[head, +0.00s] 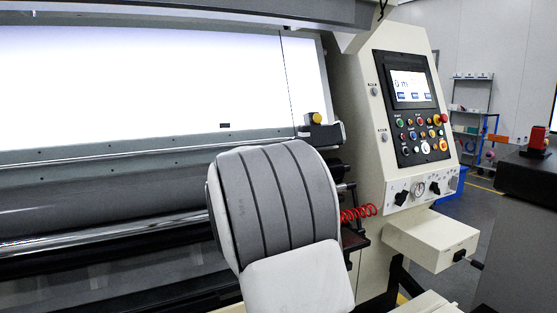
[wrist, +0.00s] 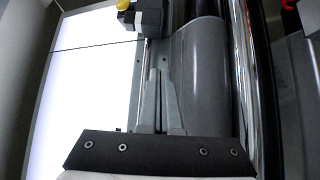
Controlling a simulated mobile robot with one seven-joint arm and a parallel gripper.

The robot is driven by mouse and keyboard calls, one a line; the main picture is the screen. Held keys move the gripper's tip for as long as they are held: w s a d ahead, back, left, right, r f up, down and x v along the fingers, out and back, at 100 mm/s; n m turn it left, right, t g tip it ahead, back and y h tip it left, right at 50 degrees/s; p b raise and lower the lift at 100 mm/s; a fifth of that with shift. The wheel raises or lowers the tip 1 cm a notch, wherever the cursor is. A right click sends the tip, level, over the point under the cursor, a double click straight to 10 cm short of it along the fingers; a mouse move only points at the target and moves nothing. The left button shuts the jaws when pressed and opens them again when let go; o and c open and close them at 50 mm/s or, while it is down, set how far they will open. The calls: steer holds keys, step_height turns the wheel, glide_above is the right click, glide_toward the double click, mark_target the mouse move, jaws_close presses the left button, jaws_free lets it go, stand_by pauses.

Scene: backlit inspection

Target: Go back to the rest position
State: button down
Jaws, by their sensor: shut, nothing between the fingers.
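My gripper (wrist: 162,78) shows in the wrist view, its narrow grey fingers together and empty, reaching up from the dark bolted bar at the bottom. Behind it lie the bright backlit panel (wrist: 90,85) and a grey roller (wrist: 203,80) of the inspection machine. In the head view my white and grey arm stands in front of the machine and hides the gripper. The bright panel (head: 130,80) fills the upper left there. I cannot tell how far the fingers are from the machine's surface.
A control panel (head: 408,108) with a screen and buttons stands right of my arm. A yellow-topped black box (head: 320,130) sits at the panel's lower right corner. A red coiled hose (head: 357,213) hangs close beside my arm.

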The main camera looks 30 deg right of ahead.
steer(key=s+a+f+m+g+y, duration=0.1)
steer(key=s+f+m+g+y, duration=0.2)
steer(key=s, duration=0.8)
steer(key=s+a+f+m+g+y, duration=0.1)
steer(key=s+f+m+g, duration=0.25)
steer(key=s, duration=0.75)
steer(key=s+a+f+m+y, duration=0.1)
steer(key=s+a+f+y, duration=0.35)
steer(key=s+a, duration=0.55)
steer(key=s+a+f+m+y, duration=0.2)
steer(key=s+a+f+y, duration=0.25)
steer(key=s+a, duration=0.5)
step_height(320, 180, up, 15)
steer(key=p, duration=1.4)
steer(key=shift+w+d+f+g+p, duration=0.15)
steer(key=shift+w+d+g+p, duration=0.05)
steer(key=shift+d+g+p, duration=0.15)
steer(key=shift+n, duration=0.25)
